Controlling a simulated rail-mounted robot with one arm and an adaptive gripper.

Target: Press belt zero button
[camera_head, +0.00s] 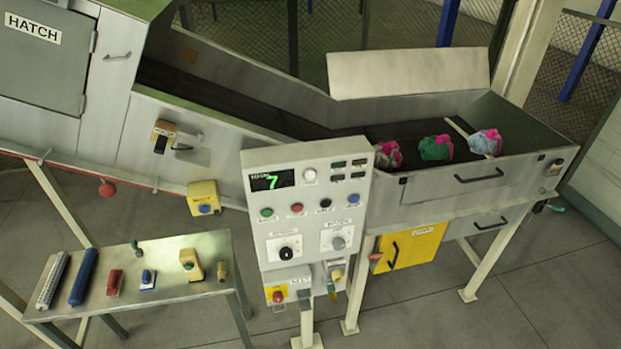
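A grey control panel (312,222) stands at the centre on a post. Its dark display (272,180) shows a green 7. Below the display is a row of buttons: green (267,212), red (297,207), black (326,203) and blue (353,198). A pale round knob or button (309,174) sits beside the display. The labels are too small to read, so I cannot tell which one is belt zero. Two rotary dials, a black one (286,253) and a grey one (338,243), sit lower down. My gripper is not in view.
Behind the panel runs a conveyor (240,104) with several colourful bundles, one of them green and pink (436,148), at its right end. A side table (176,260) at left holds several small tools. A yellow box (204,198) with a blue button hangs on the conveyor side. Floor at lower right is clear.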

